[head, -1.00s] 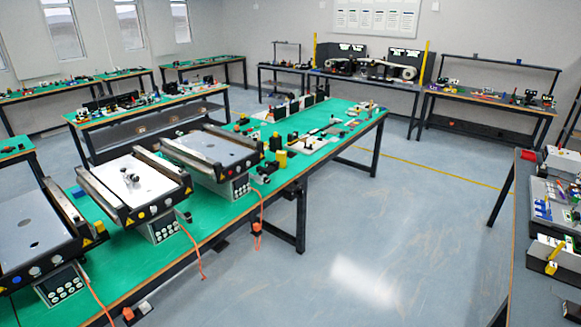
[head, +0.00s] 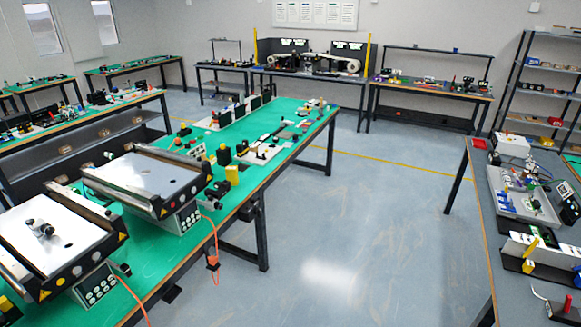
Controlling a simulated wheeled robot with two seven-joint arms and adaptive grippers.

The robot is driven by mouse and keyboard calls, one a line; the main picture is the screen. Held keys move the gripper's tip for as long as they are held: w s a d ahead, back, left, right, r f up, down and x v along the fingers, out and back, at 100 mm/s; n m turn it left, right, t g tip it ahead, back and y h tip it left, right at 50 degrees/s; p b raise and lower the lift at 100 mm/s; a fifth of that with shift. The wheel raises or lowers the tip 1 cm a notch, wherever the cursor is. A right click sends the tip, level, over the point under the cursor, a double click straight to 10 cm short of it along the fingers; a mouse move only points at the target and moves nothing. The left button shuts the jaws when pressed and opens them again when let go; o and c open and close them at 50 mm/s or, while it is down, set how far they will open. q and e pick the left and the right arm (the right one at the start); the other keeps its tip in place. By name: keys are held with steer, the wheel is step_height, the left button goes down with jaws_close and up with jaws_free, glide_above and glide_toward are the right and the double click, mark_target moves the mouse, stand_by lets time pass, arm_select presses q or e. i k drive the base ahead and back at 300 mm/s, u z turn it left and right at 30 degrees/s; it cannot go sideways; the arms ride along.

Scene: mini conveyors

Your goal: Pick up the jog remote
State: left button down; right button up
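I cannot make out a jog remote with certainty. Each has a grey control box with several round buttons, the nearer box (head: 98,285) and the farther box (head: 182,218), and an orange cable. The farther cable runs down to a small orange-and-dark piece (head: 212,262) beside the bench frame. Neither of my grippers shows.
A bench with electrical parts (head: 520,195) runs along the right side. Open blue-grey floor (head: 360,220) lies between it and the green bench. Other benches and a shelf rack (head: 540,90) stand at the back.

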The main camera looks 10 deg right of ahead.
mark_target(231, 176)
steer(key=z, duration=0.45)
steer(key=i, duration=2.45)
steer(key=u, duration=1.55)
steer(key=i, duration=0.75)
steer(key=u, duration=0.7)
